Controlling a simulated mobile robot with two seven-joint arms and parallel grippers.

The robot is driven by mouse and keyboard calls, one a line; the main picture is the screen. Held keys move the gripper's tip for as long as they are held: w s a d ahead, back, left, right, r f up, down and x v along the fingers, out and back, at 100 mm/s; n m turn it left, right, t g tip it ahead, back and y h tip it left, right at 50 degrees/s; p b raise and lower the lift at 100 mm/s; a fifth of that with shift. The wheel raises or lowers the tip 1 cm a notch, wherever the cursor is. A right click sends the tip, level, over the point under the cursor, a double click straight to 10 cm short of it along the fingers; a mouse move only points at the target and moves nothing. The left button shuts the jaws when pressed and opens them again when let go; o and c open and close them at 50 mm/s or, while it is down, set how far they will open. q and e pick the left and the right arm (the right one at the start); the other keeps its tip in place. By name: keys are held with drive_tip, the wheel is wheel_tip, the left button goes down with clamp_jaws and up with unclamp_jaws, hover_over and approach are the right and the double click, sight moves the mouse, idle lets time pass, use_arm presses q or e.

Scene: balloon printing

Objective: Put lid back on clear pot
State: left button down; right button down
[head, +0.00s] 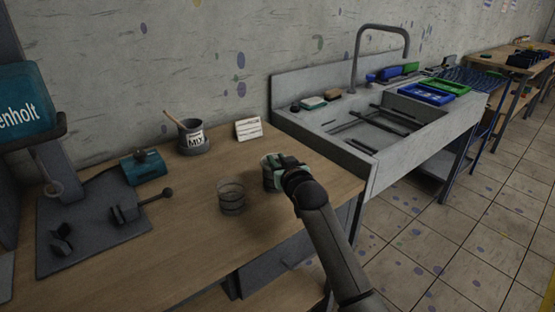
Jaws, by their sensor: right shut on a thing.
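The clear pot (231,199) stands upright on the wooden workbench, see-through and with its top apparently open. My right gripper (284,164) is to the right of the pot, over the bench near its right end. It is shut on a small pale greenish thing (269,174). The fingers and wrist cover part of this thing, so I cannot tell whether it is the lid or another small pot. The held thing is apart from the clear pot. My left gripper is not in view.
A labelled grey pot (192,138) with a stick stands behind, beside a white card (248,129). A teal box (144,167) and a dark mat (75,235) with tools lie left. A sink (400,125) adjoins on the right. The bench front is clear.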

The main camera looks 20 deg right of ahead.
drive_tip(key=shift+p, duration=0.35)
idle(0.4)
drive_tip(key=shift+f, duration=0.2)
idle(0.9)
drive_tip(key=shift+p, duration=0.55)
idle(0.4)
drive_tip(key=shift+c, duration=0.8)
unclamp_jaws()
